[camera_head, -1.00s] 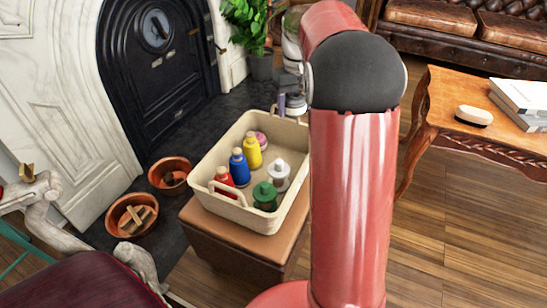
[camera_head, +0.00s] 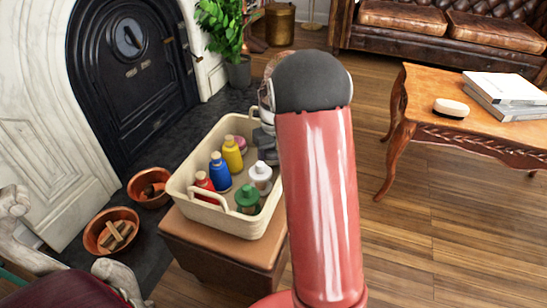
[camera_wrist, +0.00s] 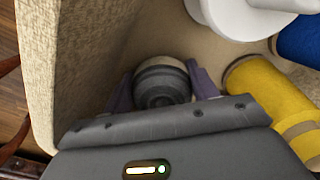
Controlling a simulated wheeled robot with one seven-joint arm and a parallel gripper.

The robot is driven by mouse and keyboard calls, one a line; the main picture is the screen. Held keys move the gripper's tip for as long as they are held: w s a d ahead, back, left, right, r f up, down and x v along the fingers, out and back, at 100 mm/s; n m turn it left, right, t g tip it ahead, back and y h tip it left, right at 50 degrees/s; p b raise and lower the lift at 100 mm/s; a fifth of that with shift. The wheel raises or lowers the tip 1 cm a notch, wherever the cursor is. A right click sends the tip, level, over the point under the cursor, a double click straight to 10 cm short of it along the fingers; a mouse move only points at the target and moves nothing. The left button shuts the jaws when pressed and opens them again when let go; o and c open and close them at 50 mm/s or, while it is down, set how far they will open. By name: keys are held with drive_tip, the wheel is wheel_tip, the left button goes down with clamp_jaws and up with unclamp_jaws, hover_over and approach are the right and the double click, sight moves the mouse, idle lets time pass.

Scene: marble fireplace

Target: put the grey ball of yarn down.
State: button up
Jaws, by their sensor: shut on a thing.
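The grey ball of yarn (camera_wrist: 163,84) sits between the two purple-grey fingers of my gripper (camera_wrist: 165,88) in the wrist view. The fingers are shut on it from both sides. My gripper (camera_head: 267,153) is at the right side of the cream basket (camera_head: 182,178), within its walls. The basket wall also shows in the wrist view (camera_wrist: 62,60), to the left of the ball. I cannot tell whether the ball touches the basket floor. In the head view the ball is hidden behind my gripper and arm.
The basket holds a yellow bottle (camera_head: 232,154), a blue bottle (camera_head: 220,174), a red bottle (camera_head: 204,186), a white bottle (camera_head: 260,178), a green bottle (camera_head: 247,198) and a pink item (camera_head: 241,143). A wooden table (camera_head: 425,105) stands right.

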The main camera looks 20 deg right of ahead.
sight(273, 150)
drive_tip(key=shift+f, duration=0.15)
drive_tip(key=o, duration=1)
wheel_tip(273, 150, up, 12)
drive_tip(key=shift+f+p, duration=0.15)
drive_tip(key=shift+p, duration=0.75)
drive_tip(key=shift+r, duration=0.35)
drive_tip(key=s+a+r+t, duration=0.2)
drive_tip(key=s+a+r, duration=0.25)
drive_tip(key=s, duration=0.55)
drive_tip(key=s+a+r+t, duration=0.2)
drive_tip(key=s+a+r, duration=0.3)
drive_tip(key=s, duration=0.4)
drive_tip(key=s+a+f+t, duration=0.1)
drive_tip(key=s+a+f, duration=0.2)
drive_tip(key=s, duration=0.5)
drive_tip(key=shift+s+a+f+t, duration=0.15)
drive_tip(key=shift+a+t, duration=0.05)
drive_tip(key=shift+t, duration=0.1)
